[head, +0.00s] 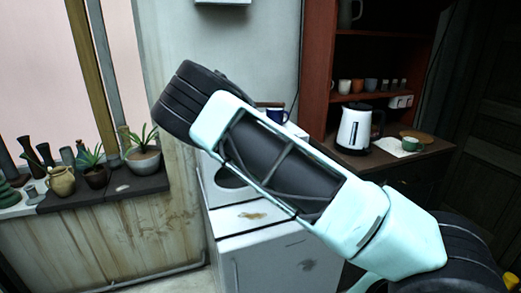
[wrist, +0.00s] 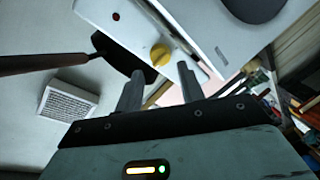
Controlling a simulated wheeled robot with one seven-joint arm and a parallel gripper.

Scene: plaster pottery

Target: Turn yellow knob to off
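The yellow knob (wrist: 160,55) sits on a pale panel (wrist: 135,25) in the wrist view, beside a small red light or button (wrist: 116,16). My gripper (wrist: 160,67) has its two grey fingers spread apart with nothing held between them. The knob appears in line with the gap between the fingertips; I cannot tell how far beyond them it is, or whether they touch. In the head view my arm crosses the middle, and the knob and gripper fingers are not visible. A white appliance (head: 275,262) stands below and behind the arm.
In the wrist view a dark utensil or pan with a brown handle (wrist: 45,62) lies left of the knob, near a pale grille (wrist: 68,103). In the head view, plant pots (head: 143,160) line the left sill, and a kettle (head: 355,128) stands on the right counter.

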